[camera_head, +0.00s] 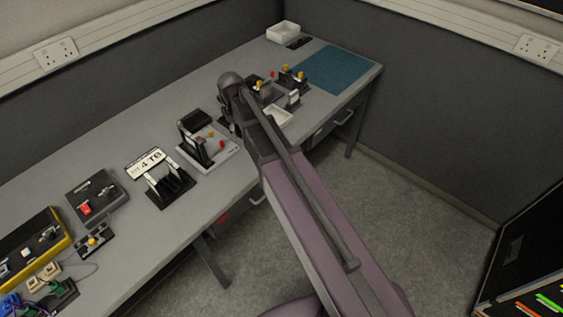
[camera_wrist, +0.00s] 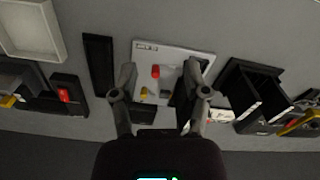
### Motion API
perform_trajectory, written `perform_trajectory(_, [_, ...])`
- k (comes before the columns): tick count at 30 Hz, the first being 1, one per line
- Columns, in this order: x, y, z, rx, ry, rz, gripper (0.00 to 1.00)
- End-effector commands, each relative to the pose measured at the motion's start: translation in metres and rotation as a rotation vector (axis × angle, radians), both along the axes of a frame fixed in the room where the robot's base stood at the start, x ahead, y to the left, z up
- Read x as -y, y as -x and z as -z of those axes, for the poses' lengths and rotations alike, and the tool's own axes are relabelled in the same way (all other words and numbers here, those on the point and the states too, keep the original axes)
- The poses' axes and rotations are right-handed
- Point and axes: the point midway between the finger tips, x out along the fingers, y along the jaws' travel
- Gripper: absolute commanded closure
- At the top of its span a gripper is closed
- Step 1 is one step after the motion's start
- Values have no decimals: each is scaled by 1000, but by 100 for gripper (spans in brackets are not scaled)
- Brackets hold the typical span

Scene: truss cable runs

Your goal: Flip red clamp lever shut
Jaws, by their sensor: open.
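A light plate (camera_wrist: 205,56) with a printed label lies on the bench below my gripper in the wrist view. A short red part (camera_wrist: 155,72), which looks like the red clamp lever, sits on it, with a small yellow part (camera_wrist: 144,92) beside it. My gripper (camera_wrist: 160,68) is open, its fingers on either side of the red part from above; I see no contact. I cannot tell the lever's tilt. In the head view the plate (camera_head: 218,157) shows with the red part (camera_head: 222,143). My gripper is hidden behind my arm there.
A black slotted holder (camera_wrist: 250,85) stands right of the plate in the wrist view. A black strip (camera_wrist: 99,65), a white tray (camera_wrist: 30,30) and a dark block with another red part (camera_wrist: 64,95) lie left. A teal mat (camera_head: 338,70) covers the bench's far end.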

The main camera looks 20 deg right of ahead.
Motion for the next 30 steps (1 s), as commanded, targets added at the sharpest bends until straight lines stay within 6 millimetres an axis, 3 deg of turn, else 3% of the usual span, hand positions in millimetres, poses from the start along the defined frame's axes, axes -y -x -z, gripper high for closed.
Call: perform_trajectory(30, [89,114,18,0,0,566,40])
